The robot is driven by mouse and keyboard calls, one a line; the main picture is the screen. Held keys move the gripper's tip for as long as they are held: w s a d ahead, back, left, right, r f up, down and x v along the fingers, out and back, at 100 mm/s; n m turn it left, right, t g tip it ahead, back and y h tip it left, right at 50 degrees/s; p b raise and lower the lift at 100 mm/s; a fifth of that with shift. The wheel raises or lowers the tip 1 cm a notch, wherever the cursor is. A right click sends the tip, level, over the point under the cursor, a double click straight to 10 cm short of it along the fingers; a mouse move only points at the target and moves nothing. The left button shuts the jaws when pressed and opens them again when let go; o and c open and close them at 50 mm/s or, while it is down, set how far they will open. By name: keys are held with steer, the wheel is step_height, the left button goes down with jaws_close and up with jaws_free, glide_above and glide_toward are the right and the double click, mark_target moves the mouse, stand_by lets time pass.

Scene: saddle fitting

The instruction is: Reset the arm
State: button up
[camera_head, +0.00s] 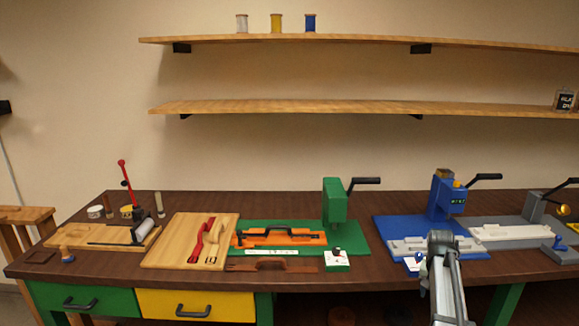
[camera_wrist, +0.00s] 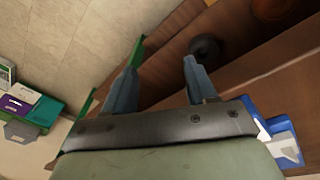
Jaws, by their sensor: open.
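My gripper (camera_wrist: 158,66) shows in the wrist view. Its two grey-blue fingers stand well apart with nothing between them, so it is open and empty. Beyond the fingers are brown wood, a green strip and pale floor tiles. In the head view my arm rises from the bottom edge at the right, in front of the blue press (camera_head: 450,197). Its fingers cannot be made out there. The arm covers part of the blue base and of a white card.
The dark workbench (camera_head: 190,283) holds a green press (camera_head: 334,203), an orange fixture (camera_head: 282,237), a wooden board (camera_head: 186,256) with red and tan pieces, a roller (camera_head: 144,232) and a grey press (camera_head: 537,205). Two shelves hang above. The wrist view shows a dark round object (camera_wrist: 205,46).

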steer(key=s+a+f+n+g+y, duration=0.1)
steer(key=s+a+f, duration=0.45)
steer(key=f, duration=0.45)
steer(key=s+a+f+n+g, duration=0.1)
steer(key=s+a+f, duration=0.45)
steer(key=f, duration=0.45)
steer(key=s+a+f+n+g+y, duration=0.1)
steer(key=s+a+f+n+g, duration=0.1)
steer(key=s+a+f, duration=0.55)
steer(key=s+a+f+n+g, duration=0.1)
steer(key=s+a+f, duration=0.2)
steer(key=s+f, duration=0.2)
steer(key=s+a+f+n+g, duration=0.1)
steer(key=s+a+f, duration=0.2)
steer(key=s, duration=0.9)
steer(key=s+a+f+g, duration=0.1)
steer(key=s+a+f, duration=0.2)
steer(key=s+f, duration=0.4)
steer(key=shift+s+a+f+n, duration=0.15)
steer(key=shift+s+n, duration=0.25)
steer(key=shift+s, duration=0.65)
